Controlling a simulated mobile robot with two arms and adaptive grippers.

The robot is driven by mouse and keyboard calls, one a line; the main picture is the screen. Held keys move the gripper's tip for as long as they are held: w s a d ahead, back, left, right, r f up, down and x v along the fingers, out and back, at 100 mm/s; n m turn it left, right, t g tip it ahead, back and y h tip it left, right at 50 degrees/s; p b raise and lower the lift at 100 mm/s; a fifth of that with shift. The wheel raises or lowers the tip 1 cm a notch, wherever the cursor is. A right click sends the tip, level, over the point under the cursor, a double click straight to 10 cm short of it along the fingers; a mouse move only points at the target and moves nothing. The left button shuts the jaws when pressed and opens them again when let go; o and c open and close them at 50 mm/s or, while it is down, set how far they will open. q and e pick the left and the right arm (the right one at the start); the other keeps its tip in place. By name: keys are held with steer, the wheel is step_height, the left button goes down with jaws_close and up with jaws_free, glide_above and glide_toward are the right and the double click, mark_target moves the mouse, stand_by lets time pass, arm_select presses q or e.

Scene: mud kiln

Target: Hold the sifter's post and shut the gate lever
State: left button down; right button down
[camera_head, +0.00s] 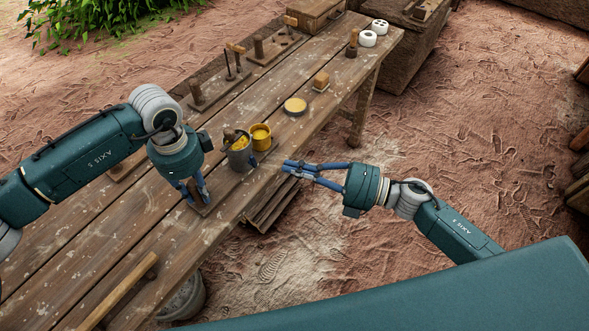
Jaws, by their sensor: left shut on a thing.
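A grey cup-like container (240,153) with yellow contents and a dark wooden piece at its top stands on a small wooden board (226,182) near the table's front edge. It looks like the sifter. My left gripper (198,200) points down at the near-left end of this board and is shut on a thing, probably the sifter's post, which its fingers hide. A small dark part (253,160) shows at the container's right side; I cannot tell if it is the gate lever. My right gripper (286,166) points left, just off the table edge, apart from the sifter. Its fingertips are close together.
A yellow cup (261,137) stands right behind the grey container. A round yellow-topped dish (295,106), a wooden block (321,80) and several wooden stands with posts (212,93) are farther back on the plank table (150,235). A wooden bar (118,293) lies at the near left.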

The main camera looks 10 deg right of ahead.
arm_select(q)
steer(key=c, duration=1.4)
jaws_free()
steer(key=shift+r, duration=0.15)
step_height(320, 180, up, 12)
steer(key=shift+f, duration=0.1)
